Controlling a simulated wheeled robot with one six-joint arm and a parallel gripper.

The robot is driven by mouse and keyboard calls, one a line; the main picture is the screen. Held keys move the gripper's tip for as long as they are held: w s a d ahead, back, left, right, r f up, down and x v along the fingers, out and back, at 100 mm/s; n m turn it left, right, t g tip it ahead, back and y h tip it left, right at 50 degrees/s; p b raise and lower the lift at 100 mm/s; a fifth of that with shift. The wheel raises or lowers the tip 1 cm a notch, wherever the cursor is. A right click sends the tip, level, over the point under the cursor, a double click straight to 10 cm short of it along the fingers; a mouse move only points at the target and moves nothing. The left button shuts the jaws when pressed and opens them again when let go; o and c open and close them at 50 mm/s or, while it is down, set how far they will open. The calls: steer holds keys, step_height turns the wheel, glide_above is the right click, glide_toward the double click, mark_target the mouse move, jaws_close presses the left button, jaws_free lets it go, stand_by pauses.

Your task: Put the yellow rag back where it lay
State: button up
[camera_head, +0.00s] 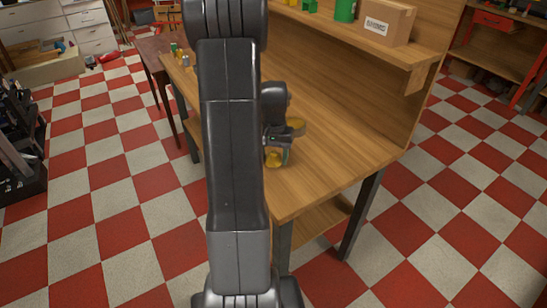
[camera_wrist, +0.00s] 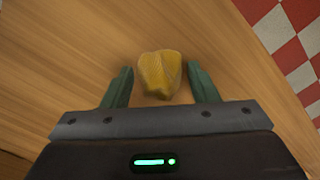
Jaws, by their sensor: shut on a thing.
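The yellow rag (camera_wrist: 158,75) is a crumpled bundle at the fingertips of my gripper (camera_wrist: 160,71) in the wrist view. The green fingers stand on either side of it, and my gripper is shut on it. In the head view the rag (camera_head: 273,160) shows as a small yellow patch below my gripper (camera_head: 281,153), low over the wooden workbench (camera_head: 335,155) near its front edge. I cannot tell whether the rag touches the bench top. My own arm hides part of the bench.
A yellow-brown thing (camera_head: 297,127) shows just behind my gripper. Small cans (camera_head: 181,55) stand at the far left. The bench top to the right is clear.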

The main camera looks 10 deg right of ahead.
mark_target(273, 152)
steer(key=shift+f, duration=0.5)
steer(key=shift+f, duration=0.2)
steer(key=o, duration=0.9)
steer(key=shift+r, duration=0.1)
steer(key=shift+o, duration=0.2)
step_height(273, 152, up, 12)
steer(key=shift+r, duration=0.15)
